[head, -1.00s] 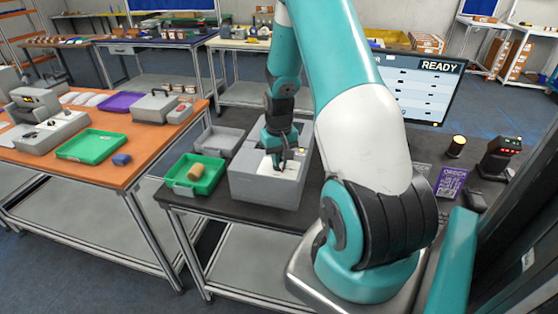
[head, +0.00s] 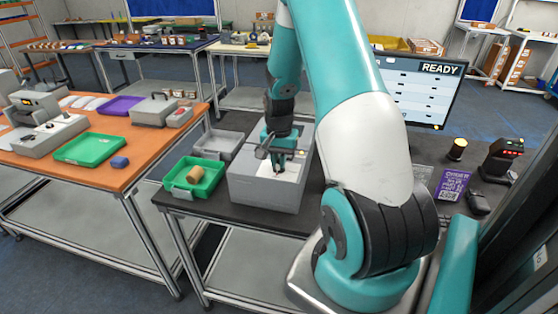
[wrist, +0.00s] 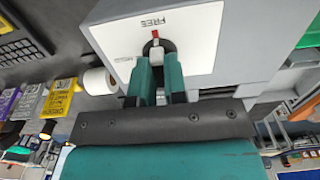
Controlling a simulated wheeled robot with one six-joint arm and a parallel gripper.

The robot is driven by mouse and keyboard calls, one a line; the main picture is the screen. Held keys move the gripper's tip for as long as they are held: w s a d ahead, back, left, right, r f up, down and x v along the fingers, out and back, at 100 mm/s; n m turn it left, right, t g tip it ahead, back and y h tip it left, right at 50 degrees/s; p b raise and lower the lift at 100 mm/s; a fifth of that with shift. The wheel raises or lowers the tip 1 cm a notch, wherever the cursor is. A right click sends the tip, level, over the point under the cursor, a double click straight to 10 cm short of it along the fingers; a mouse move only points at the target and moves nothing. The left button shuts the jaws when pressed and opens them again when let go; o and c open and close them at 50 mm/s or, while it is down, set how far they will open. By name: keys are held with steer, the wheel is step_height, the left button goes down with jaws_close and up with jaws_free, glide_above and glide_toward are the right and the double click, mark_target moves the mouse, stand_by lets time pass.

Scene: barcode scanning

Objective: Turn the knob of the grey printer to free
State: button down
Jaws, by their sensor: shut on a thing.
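The grey printer (head: 262,190) is a box on the dark table, with a white panel on top. In the wrist view the white panel (wrist: 195,35) carries the word FREE, seen upside down, beside the knob (wrist: 156,52). A small red mark sits at the knob's end facing the word; I cannot tell whether it belongs to the knob or the panel. My gripper (wrist: 156,66) is shut on the knob, one teal finger on each side. In the head view my gripper (head: 281,161) reaches down onto the panel and hides the knob.
A green tray (head: 214,186) holding a brown roll stands left of the printer, with a grey tray (head: 215,155) behind it. A monitor (head: 425,90) reading READY, a purple card (head: 453,185) and a scanner (head: 500,160) are to the right.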

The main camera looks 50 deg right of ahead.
stand_by(0.4)
steer(key=c, duration=1.2)
jaws_free()
steer(key=shift+o, duration=0.2)
step_height(320, 180, up, 18)
steer(key=b, duration=0.3)
steer(key=shift+f, duration=0.25)
